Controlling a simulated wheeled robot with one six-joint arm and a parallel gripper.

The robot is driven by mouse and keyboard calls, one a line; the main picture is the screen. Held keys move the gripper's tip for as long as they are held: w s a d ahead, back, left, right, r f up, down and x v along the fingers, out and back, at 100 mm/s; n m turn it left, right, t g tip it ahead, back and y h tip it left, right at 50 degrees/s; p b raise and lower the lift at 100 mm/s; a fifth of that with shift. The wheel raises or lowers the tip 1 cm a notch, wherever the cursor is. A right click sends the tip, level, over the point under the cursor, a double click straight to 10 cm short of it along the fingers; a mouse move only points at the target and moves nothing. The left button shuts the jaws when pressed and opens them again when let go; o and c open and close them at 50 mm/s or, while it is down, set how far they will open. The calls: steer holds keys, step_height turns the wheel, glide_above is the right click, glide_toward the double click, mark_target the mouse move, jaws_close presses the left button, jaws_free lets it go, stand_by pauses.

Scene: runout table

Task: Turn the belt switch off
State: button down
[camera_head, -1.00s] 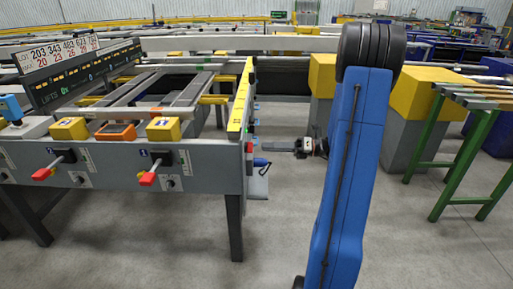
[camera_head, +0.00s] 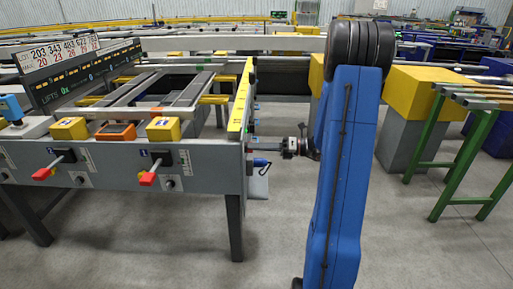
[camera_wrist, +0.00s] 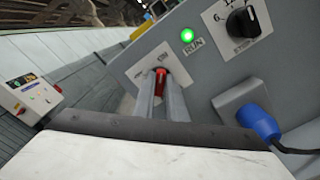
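The red switch (camera_wrist: 161,80) shows in the wrist view on a pale plate (camera_wrist: 150,68) on the grey panel. My gripper (camera_wrist: 160,88) reaches to it, with the red part between its two fingertips. The gap between the fingers is narrow, and I cannot tell whether they press on the switch. The fingers hide part of it, so its position is unclear. A green lamp (camera_wrist: 187,36) marked RUN is lit beside it. In the head view my gripper (camera_head: 262,146) is at the right end of the grey table (camera_head: 110,180).
In the wrist view a black rotary knob (camera_wrist: 243,22) is at upper right and a blue plug (camera_wrist: 258,122) with a cable at right. In the head view red-handled levers (camera_head: 148,178) stick out of the table front. A green-legged rack (camera_head: 465,165) stands at right. Floor between is clear.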

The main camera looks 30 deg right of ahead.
steer(key=shift+n, duration=0.3)
steer(key=shift+s+a+n, duration=0.1)
steer(key=shift+s+n, duration=0.05)
steer(key=shift+n, duration=4.15)
steer(key=shift+s+n, duration=0.1)
steer(key=shift+n, duration=4.2)
steer(key=c, duration=1.8)
jaws_free()
